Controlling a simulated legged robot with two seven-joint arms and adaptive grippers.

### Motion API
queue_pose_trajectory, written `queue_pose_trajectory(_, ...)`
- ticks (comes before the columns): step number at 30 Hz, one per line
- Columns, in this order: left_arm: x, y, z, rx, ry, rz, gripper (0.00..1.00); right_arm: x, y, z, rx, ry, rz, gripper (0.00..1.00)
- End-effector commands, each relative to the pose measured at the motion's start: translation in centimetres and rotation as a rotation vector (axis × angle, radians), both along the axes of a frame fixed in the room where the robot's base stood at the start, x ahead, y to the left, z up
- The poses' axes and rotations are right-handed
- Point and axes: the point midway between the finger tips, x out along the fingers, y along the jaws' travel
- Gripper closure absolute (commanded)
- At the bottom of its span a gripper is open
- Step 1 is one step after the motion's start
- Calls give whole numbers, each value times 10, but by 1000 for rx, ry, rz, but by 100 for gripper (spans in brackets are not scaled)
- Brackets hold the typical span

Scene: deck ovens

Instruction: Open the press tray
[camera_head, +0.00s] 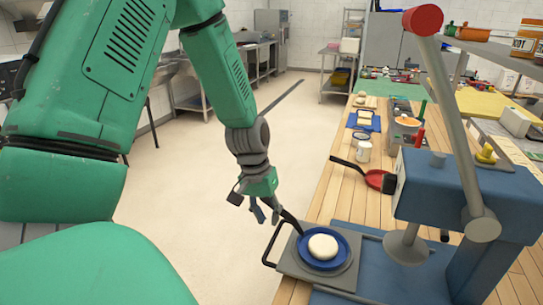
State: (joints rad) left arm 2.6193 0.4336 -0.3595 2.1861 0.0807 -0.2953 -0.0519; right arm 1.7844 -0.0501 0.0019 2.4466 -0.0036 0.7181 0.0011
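The press (425,185) is a blue machine at the right with a long grey lever (450,110) ending in a red knob. Its press tray (292,262) is a grey plate at the lower middle, sticking out left of the grey press foot (405,247). A black loop handle (268,252) is on the tray's left side. A blue round dish (303,248) with a pale dough disc (323,247) lies on the tray. My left gripper (267,214) points down just above and behind the handle. Its fingers look apart, with nothing visible between them. Contact with the handle is unclear. My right gripper is out of view.
The press stands on a wooden counter (345,195). Behind the tray are a red pan (375,179), a white mug (364,152) and a blue tray (352,122). Shelving (335,75) stands at the back. The floor (185,185) left of the counter is clear.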

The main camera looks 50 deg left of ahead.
Motion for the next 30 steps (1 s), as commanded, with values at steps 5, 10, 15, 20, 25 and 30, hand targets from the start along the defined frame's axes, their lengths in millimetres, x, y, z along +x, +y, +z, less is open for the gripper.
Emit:
queue_pose_trajectory(5, -1, 8, 34, 1, -4, 0, 81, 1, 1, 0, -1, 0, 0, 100)
queue_pose_trajectory(10, -3, 12, 50, 0, -2, 0, 81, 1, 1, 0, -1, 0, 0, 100)
queue_pose_trajectory(15, -4, 12, 54, -1, -1, 0, 81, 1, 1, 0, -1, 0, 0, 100)
queue_pose_trajectory(20, -4, 12, 54, -1, -1, 0, 81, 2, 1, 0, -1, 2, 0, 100)
queue_pose_trajectory(25, -4, 12, 54, 0, 0, 0, 81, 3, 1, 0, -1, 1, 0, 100)
queue_pose_trajectory(30, -4, 11, 54, 0, 0, 0, 81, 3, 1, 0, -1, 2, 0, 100)
